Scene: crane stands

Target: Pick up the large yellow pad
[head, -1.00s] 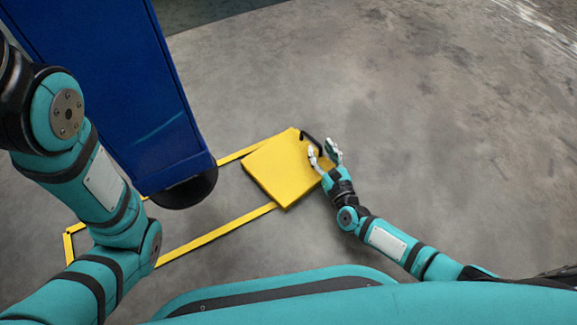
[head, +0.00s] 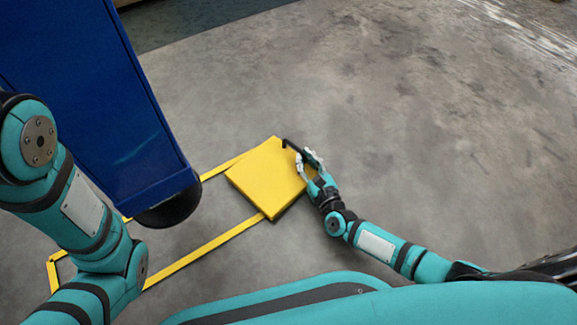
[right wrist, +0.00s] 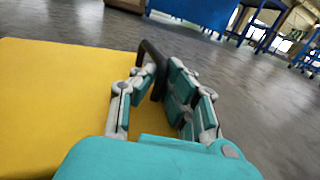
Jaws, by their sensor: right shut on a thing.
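The large yellow pad (head: 265,178) is a flat square slab with a black handle (head: 292,146) at its right edge. It appears to lie flat on the floor, at the end of a yellow outline. My right gripper (head: 308,162) is at the pad's right edge, shut on the handle. In the right wrist view the black handle (right wrist: 151,56) passes between the fingers of the gripper (right wrist: 160,85), and the yellow pad (right wrist: 50,110) fills the left side. My left arm shows at the left of the head view, but its gripper is out of view.
A blue crane stand column (head: 100,110) with a dark rounded foot (head: 168,208) stands left of the pad. Yellow floor strips (head: 205,252) run around it. The grey floor to the right and beyond the pad is clear. Blue frames (right wrist: 265,22) stand far off in the wrist view.

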